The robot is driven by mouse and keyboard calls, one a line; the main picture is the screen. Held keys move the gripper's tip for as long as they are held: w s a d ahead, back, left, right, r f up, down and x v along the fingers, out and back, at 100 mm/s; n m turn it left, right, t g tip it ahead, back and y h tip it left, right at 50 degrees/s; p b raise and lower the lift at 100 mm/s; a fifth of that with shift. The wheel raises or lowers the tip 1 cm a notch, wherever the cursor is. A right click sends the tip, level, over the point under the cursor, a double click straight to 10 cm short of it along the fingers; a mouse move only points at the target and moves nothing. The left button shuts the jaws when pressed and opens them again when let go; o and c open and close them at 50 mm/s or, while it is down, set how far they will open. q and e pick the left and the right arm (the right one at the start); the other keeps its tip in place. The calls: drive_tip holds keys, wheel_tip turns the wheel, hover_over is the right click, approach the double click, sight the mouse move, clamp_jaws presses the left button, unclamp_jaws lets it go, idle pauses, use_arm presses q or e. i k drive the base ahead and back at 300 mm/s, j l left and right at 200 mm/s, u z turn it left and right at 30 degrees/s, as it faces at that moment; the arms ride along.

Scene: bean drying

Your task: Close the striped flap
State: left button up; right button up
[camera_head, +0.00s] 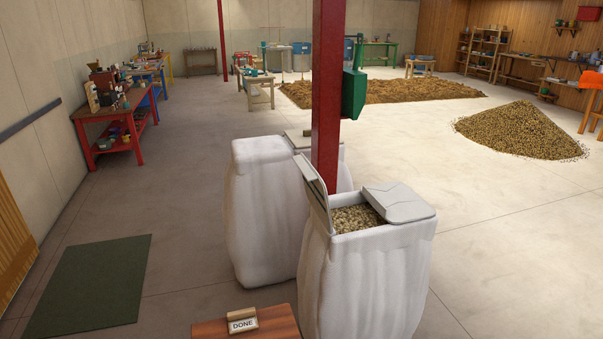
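A white sack (365,285) stands upright in the front middle, with its top partly open and beans (357,219) showing inside. One pale flap (315,188) stands up steeply at the left side of its mouth. Another pale grey flap (400,203) lies over the right part of the mouth. I cannot make out stripes on either flap. A second white sack (262,215) stands behind and to the left, with a pale flap (298,139) at its top right, partly hidden by the red post. Neither of my grippers is in view.
A red post (327,90) with a green box (354,94) rises right behind the front sack. A wooden stand with a DONE block (243,321) is at the bottom edge. A green mat (90,285) lies left. Open floor lies right, before a bean heap (522,130).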

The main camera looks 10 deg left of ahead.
sight(315, 188)
drive_tip(key=k+j+z, duration=0.15)
drive_tip(key=j, duration=0.25)
drive_tip(key=j+z, duration=0.1)
drive_tip(key=j, duration=0.25)
drive_tip(key=k+j+z, duration=0.15)
drive_tip(key=j, duration=0.2)
drive_tip(key=j+z, duration=0.5)
drive_tip(key=j, duration=1.05)
drive_tip(key=i+j+z, duration=0.1)
drive_tip(key=j, duration=0.25)
drive_tip(key=i+j+z, duration=0.15)
drive_tip(key=j, duration=0.2)
drive_tip(key=i+j+z, duration=0.1)
drive_tip(key=j, duration=0.3)
drive_tip(key=i+j+z, duration=0.1)
drive_tip(key=j, duration=0.25)
drive_tip(key=i+j+z, duration=0.15)
drive_tip(key=j, duration=0.2)
drive_tip(key=i+j+z, duration=0.1)
drive_tip(key=j, duration=0.25)
drive_tip(key=i, duration=0.05)
